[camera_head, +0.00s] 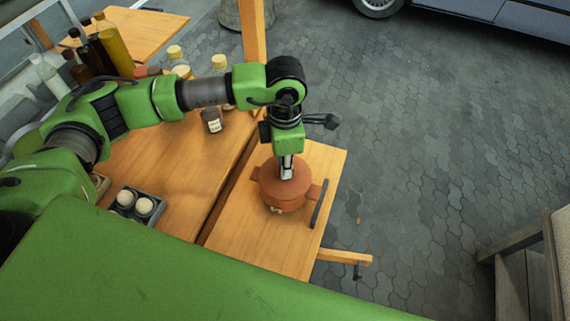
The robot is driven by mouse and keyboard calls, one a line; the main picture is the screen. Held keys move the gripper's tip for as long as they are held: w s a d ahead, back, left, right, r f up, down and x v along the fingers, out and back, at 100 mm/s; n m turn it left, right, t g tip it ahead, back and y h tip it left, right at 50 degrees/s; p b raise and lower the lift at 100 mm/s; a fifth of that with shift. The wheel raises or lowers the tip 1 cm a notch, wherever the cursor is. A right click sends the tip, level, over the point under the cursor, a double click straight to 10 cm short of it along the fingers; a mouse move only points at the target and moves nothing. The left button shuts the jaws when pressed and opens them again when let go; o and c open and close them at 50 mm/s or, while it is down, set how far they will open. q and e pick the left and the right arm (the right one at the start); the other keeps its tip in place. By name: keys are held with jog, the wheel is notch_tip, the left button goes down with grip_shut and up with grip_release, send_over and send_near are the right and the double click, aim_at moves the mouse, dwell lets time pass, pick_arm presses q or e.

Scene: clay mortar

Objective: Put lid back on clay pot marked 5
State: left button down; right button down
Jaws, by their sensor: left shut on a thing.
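A reddish-brown clay pot (287,205) with side handles stands on the wooden table. A small pale mark (277,210) shows low on its front, too small to read. A clay lid (272,180) of the same colour is at the pot's mouth; I cannot tell whether it rests fully on the rim or is just above it. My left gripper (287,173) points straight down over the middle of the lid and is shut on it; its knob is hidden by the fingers. My right gripper is not in view.
A wooden table (260,240) carries the pot, with a dark handle (319,204) close at its right. A tray of eggs (148,208) sits at the left. A jar (212,119) and several bottles (110,45) stand farther back. Open pavement lies to the right.

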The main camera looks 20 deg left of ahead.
pick_arm(q)
jog(key=c, duration=2)
grip_release()
jog(key=shift+o, duration=0.2)
jog(key=o, duration=0.5)
jog(key=shift+c, duration=0.2)
jog(key=shift+r, duration=0.1)
jog(key=shift+r+p, duration=1.4)
jog(key=shift+r, duration=2.05)
